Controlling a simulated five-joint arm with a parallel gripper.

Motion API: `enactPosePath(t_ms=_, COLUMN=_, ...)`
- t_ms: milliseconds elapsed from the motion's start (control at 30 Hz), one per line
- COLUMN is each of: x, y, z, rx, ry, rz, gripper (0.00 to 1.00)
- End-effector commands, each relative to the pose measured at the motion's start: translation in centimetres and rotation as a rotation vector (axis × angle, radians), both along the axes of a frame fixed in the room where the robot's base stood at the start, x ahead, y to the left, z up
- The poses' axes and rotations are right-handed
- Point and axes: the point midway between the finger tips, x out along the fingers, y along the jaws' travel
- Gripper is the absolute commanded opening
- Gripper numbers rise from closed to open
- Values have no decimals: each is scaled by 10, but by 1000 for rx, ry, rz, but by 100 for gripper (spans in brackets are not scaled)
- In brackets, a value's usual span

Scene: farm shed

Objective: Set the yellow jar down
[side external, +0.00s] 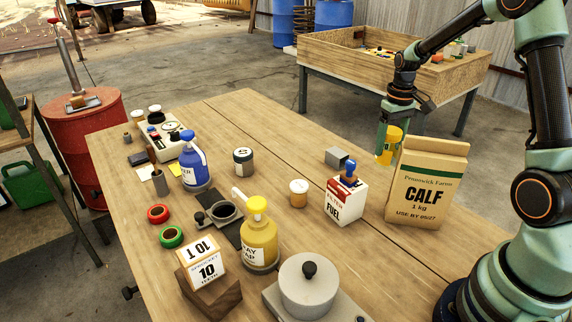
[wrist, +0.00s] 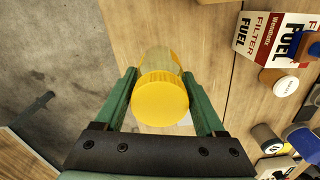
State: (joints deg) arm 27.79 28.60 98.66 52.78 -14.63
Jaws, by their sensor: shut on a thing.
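The yellow jar (wrist: 160,103) is between the green fingers of my gripper (wrist: 162,98) in the wrist view, with its round yellow lid toward the camera. My gripper is shut on it. In the side external view the yellow jar (side external: 389,146) shows at my gripper (side external: 385,132), behind and left of the calf feed bag, near the table's far right edge. The bag partly hides the area under the jar, so I cannot tell whether it touches the table. In the wrist view the jar appears over the wooden tabletop, close to the edge above the concrete floor.
The calf feed bag (side external: 425,187) stands right of the jar. Bottles and a pot (side external: 308,284) crowd the front. The far middle of the wooden table (side external: 260,120) is clear.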

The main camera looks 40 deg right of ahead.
Motion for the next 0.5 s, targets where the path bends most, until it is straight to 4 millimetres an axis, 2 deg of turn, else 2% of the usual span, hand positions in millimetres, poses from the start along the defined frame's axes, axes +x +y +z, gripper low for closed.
enactPosePath(t_ms=33, x=0, y=0, z=-7, rx=1, ry=2, rz=0, gripper=16)
enactPosePath(t_ms=267, x=0, y=0, z=-25, rx=1, ry=2, rz=1, gripper=16)
enactPosePath(t_ms=500, x=0, y=0, z=-56, rx=0, ry=1, rz=1, gripper=16)
